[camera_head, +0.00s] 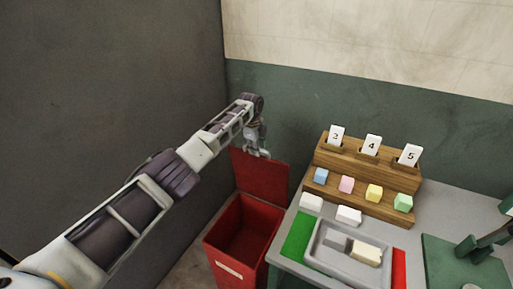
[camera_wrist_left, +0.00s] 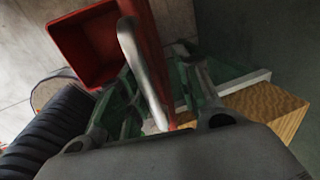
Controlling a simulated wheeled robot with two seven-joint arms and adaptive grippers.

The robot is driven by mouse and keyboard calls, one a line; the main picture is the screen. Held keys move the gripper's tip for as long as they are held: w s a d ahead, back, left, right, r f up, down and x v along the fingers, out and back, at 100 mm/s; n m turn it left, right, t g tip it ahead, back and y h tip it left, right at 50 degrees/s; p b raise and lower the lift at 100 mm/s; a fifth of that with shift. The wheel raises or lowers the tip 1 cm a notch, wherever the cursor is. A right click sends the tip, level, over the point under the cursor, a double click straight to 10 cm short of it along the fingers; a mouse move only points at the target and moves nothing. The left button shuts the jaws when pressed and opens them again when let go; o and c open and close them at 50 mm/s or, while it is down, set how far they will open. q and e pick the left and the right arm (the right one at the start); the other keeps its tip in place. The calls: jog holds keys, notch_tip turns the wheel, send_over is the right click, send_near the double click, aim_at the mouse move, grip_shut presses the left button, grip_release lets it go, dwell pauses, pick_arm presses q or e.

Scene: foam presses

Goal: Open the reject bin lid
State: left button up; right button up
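The reject bin (camera_head: 226,262) is a red box with a pale label, on the floor left of the table. Its red lid (camera_head: 262,178) stands raised upright at the bin's back edge, and the bin's mouth is uncovered. My left gripper (camera_head: 258,152) is at the lid's top edge. In the left wrist view the left gripper (camera_wrist_left: 163,75) has its fingers apart, with the edge-on lid and a pale grey handle (camera_wrist_left: 140,62) between them; contact is unclear. The bin's rim (camera_wrist_left: 88,12) also shows there. My right gripper is out of view.
The grey table (camera_head: 448,183) holds a wooden step rack (camera_head: 330,159) with numbered cards and coloured foam blocks, white blocks, and a grey tray (camera_head: 318,263) between green and red patches. A green press (camera_head: 452,262) stands at right. Walls close in behind and left.

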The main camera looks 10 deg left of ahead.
pick_arm(q)
jog(key=v, duration=1.2)
dwell(0.4)
